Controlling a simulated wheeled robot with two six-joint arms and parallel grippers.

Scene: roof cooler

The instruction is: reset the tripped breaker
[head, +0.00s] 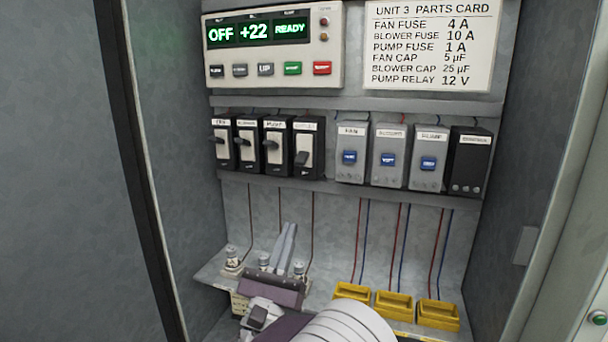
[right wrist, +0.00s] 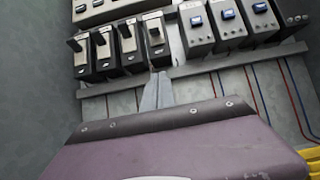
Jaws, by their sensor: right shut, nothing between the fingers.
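Four breakers with black levers stand in a row on the upper rail. The rightmost breaker (head: 306,138) has its lever lower than the levers of the left breaker (head: 222,158), the second breaker (head: 248,160) and the third breaker (head: 277,163). The rightmost breaker also shows in the right wrist view (right wrist: 158,60). My right gripper (head: 290,232) is shut and empty, its fingers pointing up below the breaker row. In the right wrist view its fingertips (right wrist: 158,80) lie just below the rightmost breaker; contact cannot be told. My left gripper is not in view.
Grey modules with blue switches (head: 388,158) and a black module (head: 468,160) stand right of the breakers. Above hang a control panel (head: 270,48) reading OFF, +22, READY and a parts card (head: 433,45). Yellow trays (head: 395,306) and small fuse holders (head: 232,260) sit on the shelf.

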